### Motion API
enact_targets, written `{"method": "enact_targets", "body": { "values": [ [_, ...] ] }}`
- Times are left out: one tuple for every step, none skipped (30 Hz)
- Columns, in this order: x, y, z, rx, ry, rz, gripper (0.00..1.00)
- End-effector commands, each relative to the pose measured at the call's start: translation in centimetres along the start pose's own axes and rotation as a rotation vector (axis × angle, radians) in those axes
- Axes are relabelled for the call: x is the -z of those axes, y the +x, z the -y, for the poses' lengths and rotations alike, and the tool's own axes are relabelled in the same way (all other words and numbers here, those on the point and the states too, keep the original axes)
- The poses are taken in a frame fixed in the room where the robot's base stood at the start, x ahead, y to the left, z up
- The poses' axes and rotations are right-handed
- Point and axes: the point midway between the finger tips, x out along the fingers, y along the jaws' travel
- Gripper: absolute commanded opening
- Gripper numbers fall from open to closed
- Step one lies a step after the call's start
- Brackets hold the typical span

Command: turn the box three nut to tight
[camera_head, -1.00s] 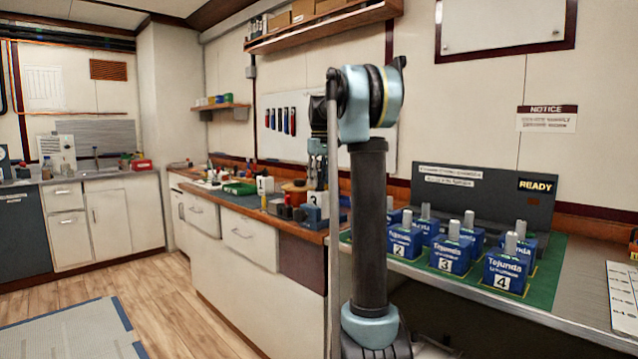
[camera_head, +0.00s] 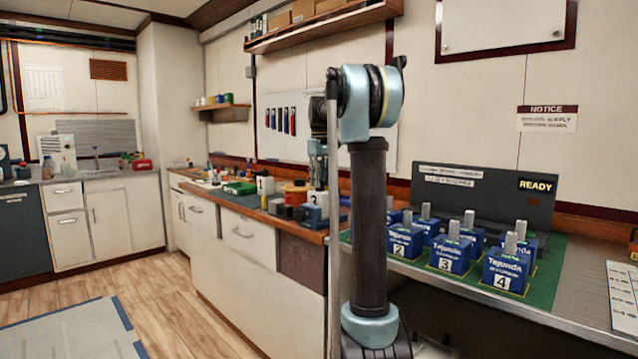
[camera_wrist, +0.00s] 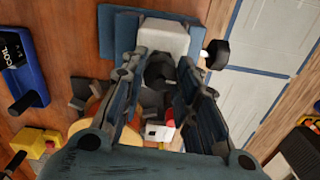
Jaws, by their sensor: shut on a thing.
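A box with a white block marked 3 (camera_head: 317,199) stands on the left wooden bench, below my gripper (camera_head: 317,170). In the wrist view its white block (camera_wrist: 161,36) sits on a blue base (camera_wrist: 118,35). A dark nut (camera_wrist: 158,68) shows in front of the white block. My gripper (camera_wrist: 162,82) is shut on this nut, with one finger on each side of it. The fingers hide part of the nut, and how far it is turned cannot be told.
A white box marked 1 (camera_head: 265,186) and a green tray (camera_head: 239,188) stand farther back on the bench. On the right, several blue numbered boxes (camera_head: 508,270) stand on a green mat (camera_head: 545,288) before a panel reading READY (camera_head: 537,185). A dark round knob (camera_wrist: 216,53) is close beside my right finger.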

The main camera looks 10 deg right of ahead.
Motion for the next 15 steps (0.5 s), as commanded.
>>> {"method": "enact_targets", "body": {
  "values": [
    [0.00, -0.01, -0.09, -0.002, 0.023, 0.000, 0.05],
    [0.00, -0.01, -0.09, -0.002, 0.039, 0.000, 0.05],
    [0.00, -0.01, -0.09, -0.002, 0.064, 0.000, 0.05],
    [0.00, -0.01, -0.09, -0.002, 0.084, 0.000, 0.05],
    [0.01, -0.01, -0.09, -0.002, 0.105, 0.000, 0.05],
    [0.00, -0.01, -0.10, -0.002, 0.137, 0.000, 0.05],
    [0.00, -0.01, -0.10, -0.002, 0.162, -0.001, 0.05],
    [0.01, -0.01, -0.10, -0.002, 0.189, -0.001, 0.05],
    [0.01, -0.01, -0.10, -0.002, 0.225, -0.001, 0.05],
    [0.01, -0.01, -0.10, -0.002, 0.253, -0.001, 0.05],
    [0.01, -0.01, -0.10, -0.002, 0.281, -0.001, 0.05],
    [0.01, -0.01, -0.10, -0.002, 0.319, -0.001, 0.05],
    [0.01, -0.01, -0.10, -0.002, 0.348, -0.001, 0.05],
    [0.01, -0.01, -0.10, -0.002, 0.377, -0.001, 0.05],
    [0.01, -0.01, -0.10, -0.002, 0.415, -0.001, 0.05]
  ]
}}
